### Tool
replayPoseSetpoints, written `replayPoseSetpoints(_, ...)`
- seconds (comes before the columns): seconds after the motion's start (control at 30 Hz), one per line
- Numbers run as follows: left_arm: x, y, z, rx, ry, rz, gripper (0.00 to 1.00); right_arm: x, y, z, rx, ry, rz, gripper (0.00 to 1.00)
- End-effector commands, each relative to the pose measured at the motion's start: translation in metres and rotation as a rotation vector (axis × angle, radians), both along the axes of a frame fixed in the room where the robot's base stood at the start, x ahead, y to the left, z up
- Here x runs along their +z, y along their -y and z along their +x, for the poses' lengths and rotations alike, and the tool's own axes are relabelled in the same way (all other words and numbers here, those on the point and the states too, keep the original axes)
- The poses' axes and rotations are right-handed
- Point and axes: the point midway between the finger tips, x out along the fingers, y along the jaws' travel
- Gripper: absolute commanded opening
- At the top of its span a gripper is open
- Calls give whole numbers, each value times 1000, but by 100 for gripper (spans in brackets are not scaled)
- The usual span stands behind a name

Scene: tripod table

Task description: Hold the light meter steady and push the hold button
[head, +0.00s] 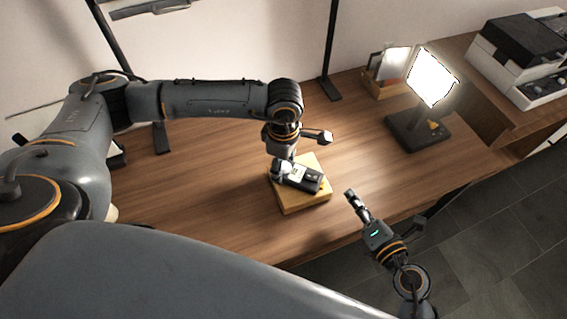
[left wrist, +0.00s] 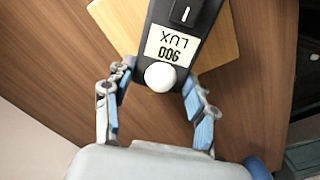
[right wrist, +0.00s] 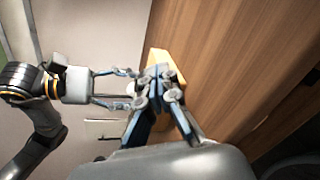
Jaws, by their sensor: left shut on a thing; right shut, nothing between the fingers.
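The light meter (head: 303,179) is a dark handheld device lying on a pale wooden block (head: 292,204). In the left wrist view, the meter (left wrist: 205,50) has a white dome at its near end, a pale screen with upside-down digits and LUX, and a dark button (left wrist: 185,12) with a white mark. My left gripper (head: 283,168) is shut on the meter's dome end, one finger on each side. My right gripper (head: 351,195) is shut and empty, right of the block and apart from the meter. In the right wrist view its fingertips (right wrist: 160,72) hide most of the meter.
A bright lamp panel (head: 433,78) on a dark base stands at the back right of the wooden table (head: 215,200). A letter holder (head: 385,84) is behind it, and a printer-like machine (head: 520,50) sits at the far right. Table left of the block is clear.

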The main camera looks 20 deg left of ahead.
Motion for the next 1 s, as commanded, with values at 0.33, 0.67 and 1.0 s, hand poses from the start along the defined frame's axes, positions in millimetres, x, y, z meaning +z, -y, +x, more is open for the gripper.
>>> replayPoseSetpoints(0.33, 0, 0, 0, 0, 0, 0, 20, 0, -38, 0, -1, 0, 1, 0)
replayPoseSetpoints(0.67, 0, 0, 0, 0, 0, 0, 20, 0, -43, 0, 0, 1, -1, 0)
replayPoseSetpoints(1.0, 0, 0, 0, 0, 0, 0, 20, 0, -43, 0, 1, 0, -1, 0)
